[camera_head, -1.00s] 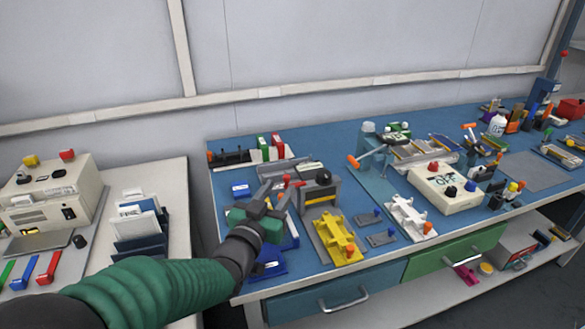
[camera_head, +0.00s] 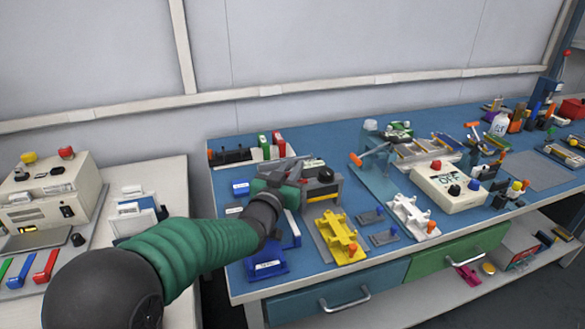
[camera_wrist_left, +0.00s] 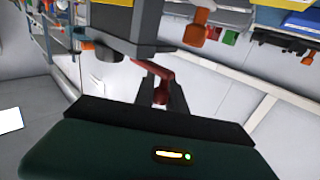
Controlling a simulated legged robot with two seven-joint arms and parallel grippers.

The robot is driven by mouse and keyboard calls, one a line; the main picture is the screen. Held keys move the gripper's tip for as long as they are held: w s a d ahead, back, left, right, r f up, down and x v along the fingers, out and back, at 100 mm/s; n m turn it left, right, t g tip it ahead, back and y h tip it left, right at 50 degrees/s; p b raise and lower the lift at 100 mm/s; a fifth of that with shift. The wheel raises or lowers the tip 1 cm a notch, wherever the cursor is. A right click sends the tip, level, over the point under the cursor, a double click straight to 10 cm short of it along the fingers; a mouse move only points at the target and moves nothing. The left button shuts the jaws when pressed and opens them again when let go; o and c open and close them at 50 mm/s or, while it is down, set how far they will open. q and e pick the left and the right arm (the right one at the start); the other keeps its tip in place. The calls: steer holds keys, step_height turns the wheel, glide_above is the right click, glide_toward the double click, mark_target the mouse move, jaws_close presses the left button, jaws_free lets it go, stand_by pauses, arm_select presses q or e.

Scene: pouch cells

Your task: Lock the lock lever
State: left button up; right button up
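The lock lever is a short red handle (camera_wrist_left: 160,72) beside a grey clamp block (camera_wrist_left: 145,25) in the left wrist view. The block also shows in the head view (camera_head: 322,188), with a round black knob on top. My left gripper (camera_wrist_left: 160,90) is at the block, its two dark fingers spread on either side of the red lever, with gaps visible between. Whether a finger touches the lever I cannot tell. In the head view, my left gripper (camera_head: 290,168) is at the block's left side and largely hides the lever. My right gripper is in neither view.
A yellow fixture (camera_head: 338,238) stands in front of the block, with a white fixture (camera_head: 411,216) to its right. An orange-handled press (camera_head: 365,158) and a beige box (camera_head: 447,190) stand farther right.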

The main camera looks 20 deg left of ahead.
arm_select(q)
steer(key=shift+s+n+y, duration=0.1)
steer(key=shift+n+y, duration=0.2)
steer(key=shift+y, duration=0.1)
jaws_close()
steer(key=n+g+y+p, duration=0.1)
steer(key=n+y+p, duration=0.2)
steer(key=y, duration=0.1)
steer(key=s+n+g+y+p, duration=0.1)
steer(key=n+g+y+p, duration=0.1)
steer(key=n+y+p, duration=0.1)
steer(key=s+d+n+g+y+p, duration=0.1)
steer(key=n+g+y+p, duration=0.1)
steer(key=y, duration=0.4)
steer(key=shift+s+r+n+p, duration=0.3)
steer(key=shift+n+p, duration=0.2)
steer(key=shift+p, duration=0.8)
steer(key=shift+s+d+f+n+g+y+p, duration=0.15)
steer(key=shift+n+g+y+p, duration=0.35)
steer(key=shift+n+g+y, duration=0.3)
steer(key=shift+s+d+n+g+y+p, duration=0.1)
steer(key=shift+n+g+y+p, duration=0.45)
steer(key=shift+g, duration=0.45)
steer(key=shift+s+d+f+n+g+y+p, duration=0.15)
steer(key=shift+n+g+y+p, duration=0.35)
steer(key=shift+n+g, duration=0.35)
steer(key=shift+r, duration=0.15)
steer(key=o, duration=0.8)
jaws_free()
